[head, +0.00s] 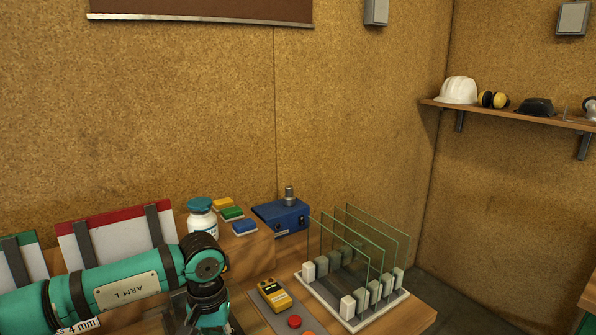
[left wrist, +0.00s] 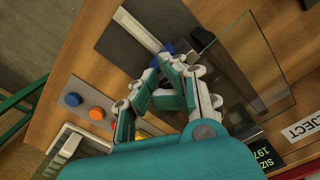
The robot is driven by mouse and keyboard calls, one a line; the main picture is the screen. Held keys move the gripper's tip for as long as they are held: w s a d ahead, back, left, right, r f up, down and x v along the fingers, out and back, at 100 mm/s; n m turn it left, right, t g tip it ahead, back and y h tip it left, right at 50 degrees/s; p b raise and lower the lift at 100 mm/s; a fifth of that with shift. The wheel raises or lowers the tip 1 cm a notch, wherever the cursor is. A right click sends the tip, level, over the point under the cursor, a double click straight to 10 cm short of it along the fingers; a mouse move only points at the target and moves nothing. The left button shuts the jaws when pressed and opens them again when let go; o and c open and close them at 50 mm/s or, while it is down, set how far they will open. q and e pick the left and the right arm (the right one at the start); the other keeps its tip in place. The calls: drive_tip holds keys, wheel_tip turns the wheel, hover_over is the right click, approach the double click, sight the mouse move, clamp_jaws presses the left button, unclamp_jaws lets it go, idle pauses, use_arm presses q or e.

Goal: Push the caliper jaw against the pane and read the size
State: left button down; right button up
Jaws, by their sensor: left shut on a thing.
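In the left wrist view my left gripper (left wrist: 163,72) is shut on the small blue jaw (left wrist: 167,48) of the caliper, its fingers hiding most of it. The caliper's light rail (left wrist: 138,27) runs over a dark plate (left wrist: 118,40). A clear glass pane (left wrist: 252,68) is just right of the jaw; I cannot tell whether they touch. My right gripper is out of view.
A slotted rack (head: 345,318) holds several upright glass panes. A yellow meter (head: 273,294) and red button (head: 294,321) lie left of it. A white bottle (head: 202,220) and blue device (head: 283,214) stand behind. A REJECT label (left wrist: 304,128) is right of the pane.

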use_arm(q)
wheel_tip(320, 180, up, 6)
drive_tip(key=shift+f+p, duration=0.1)
drive_tip(key=shift+p, duration=0.85)
drive_tip(key=shift+f, duration=0.1)
